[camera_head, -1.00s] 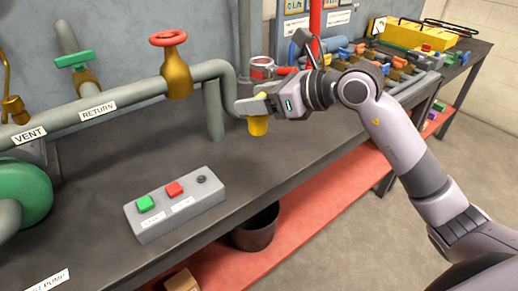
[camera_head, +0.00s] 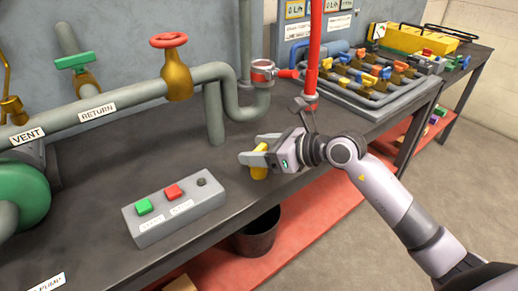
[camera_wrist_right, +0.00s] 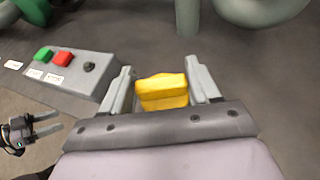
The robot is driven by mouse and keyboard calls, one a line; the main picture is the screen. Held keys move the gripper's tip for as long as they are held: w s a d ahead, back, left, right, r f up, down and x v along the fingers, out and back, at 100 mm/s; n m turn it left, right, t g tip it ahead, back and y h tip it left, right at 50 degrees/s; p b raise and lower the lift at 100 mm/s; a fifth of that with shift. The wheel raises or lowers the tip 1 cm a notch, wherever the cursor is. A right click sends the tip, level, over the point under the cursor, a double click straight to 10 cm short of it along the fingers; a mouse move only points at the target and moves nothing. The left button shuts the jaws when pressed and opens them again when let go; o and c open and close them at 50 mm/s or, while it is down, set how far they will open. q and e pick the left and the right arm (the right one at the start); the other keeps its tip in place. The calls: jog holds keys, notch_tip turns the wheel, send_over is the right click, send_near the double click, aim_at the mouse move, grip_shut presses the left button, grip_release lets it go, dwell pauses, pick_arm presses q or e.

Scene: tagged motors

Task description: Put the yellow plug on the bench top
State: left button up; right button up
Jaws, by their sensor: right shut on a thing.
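The yellow plug (camera_head: 259,172) is between the fingers of my right gripper (camera_head: 261,155), over the bench top (camera_head: 110,160) near its front edge. In the right wrist view, the yellow plug (camera_wrist_right: 162,92) sits between the two grey fingers of the right gripper (camera_wrist_right: 163,88). The fingers are shut on it. I cannot tell whether its bottom touches the bench. My left gripper (camera_wrist_right: 45,123) shows at the left edge of the right wrist view, with its fingers apart and nothing between them. It is not in the head view.
A grey button box (camera_head: 175,212) with green and red buttons stands left of the plug. Grey pipes (camera_head: 214,110) with a red-handled valve (camera_head: 175,70) run behind. A red upright pipe (camera_head: 314,50) is behind my right arm. A dark bucket (camera_head: 255,235) stands below the bench edge.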

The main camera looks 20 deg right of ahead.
jog(key=shift+f, duration=0.2)
jog(key=o, duration=1.1)
jog(key=shift+r, duration=0.1)
jog(key=shift+r, duration=0.1)
